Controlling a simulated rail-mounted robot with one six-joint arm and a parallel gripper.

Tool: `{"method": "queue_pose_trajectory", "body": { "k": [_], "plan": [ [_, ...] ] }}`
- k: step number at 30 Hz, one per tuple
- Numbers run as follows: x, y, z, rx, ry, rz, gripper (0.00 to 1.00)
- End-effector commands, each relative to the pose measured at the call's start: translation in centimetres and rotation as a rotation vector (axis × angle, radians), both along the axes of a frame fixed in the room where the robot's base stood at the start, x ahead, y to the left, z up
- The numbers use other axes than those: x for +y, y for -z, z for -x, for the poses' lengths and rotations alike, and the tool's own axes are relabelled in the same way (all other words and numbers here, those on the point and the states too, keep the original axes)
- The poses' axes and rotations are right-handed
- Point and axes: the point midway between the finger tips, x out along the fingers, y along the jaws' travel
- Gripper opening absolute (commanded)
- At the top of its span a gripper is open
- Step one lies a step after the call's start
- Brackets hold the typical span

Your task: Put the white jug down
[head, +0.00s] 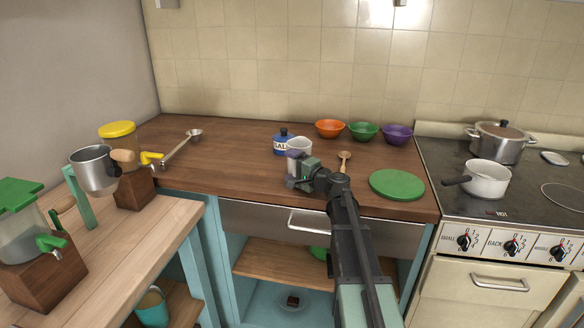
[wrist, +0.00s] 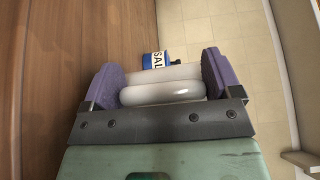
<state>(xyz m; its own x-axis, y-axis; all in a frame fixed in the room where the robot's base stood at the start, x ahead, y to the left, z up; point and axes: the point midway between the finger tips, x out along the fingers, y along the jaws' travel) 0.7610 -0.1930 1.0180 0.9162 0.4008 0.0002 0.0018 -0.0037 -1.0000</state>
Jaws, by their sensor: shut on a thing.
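The white jug (head: 300,145) is at my gripper (head: 296,167) over the dark wooden counter in the head view. In the wrist view, a rounded white part of the jug (wrist: 165,88) sits between the two purple finger pads of my gripper (wrist: 165,85), which is shut on it. My gripper and arm partly hide the jug in the head view. I cannot tell whether the jug's base touches the counter.
A blue salt pot (head: 283,141) stands just behind the jug. Orange (head: 330,128), green (head: 363,131) and purple (head: 397,134) bowls stand at the back. A wooden spoon (head: 344,160) and green disc (head: 397,185) lie right. The counter (head: 235,165) is clear to the left.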

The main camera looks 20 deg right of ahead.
Motion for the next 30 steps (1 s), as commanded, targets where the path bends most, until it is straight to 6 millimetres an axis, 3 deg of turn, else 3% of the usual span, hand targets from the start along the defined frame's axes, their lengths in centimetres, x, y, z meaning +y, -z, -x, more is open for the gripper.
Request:
{"method": "queue_pose_trajectory", "body": {
  "k": [23,24,27,30],
  "plan": [
    [0.0,0.78,0.0,0.0,0.0,0.0,0.23],
    [0.0,0.74,0.0,0.0,0.0,0.0,0.87],
    [0.0,0.71,0.0,0.0,0.0,0.0,1.0],
    [0.0,0.71,0.0,0.0,0.0,0.0,1.0]
  ]
}}
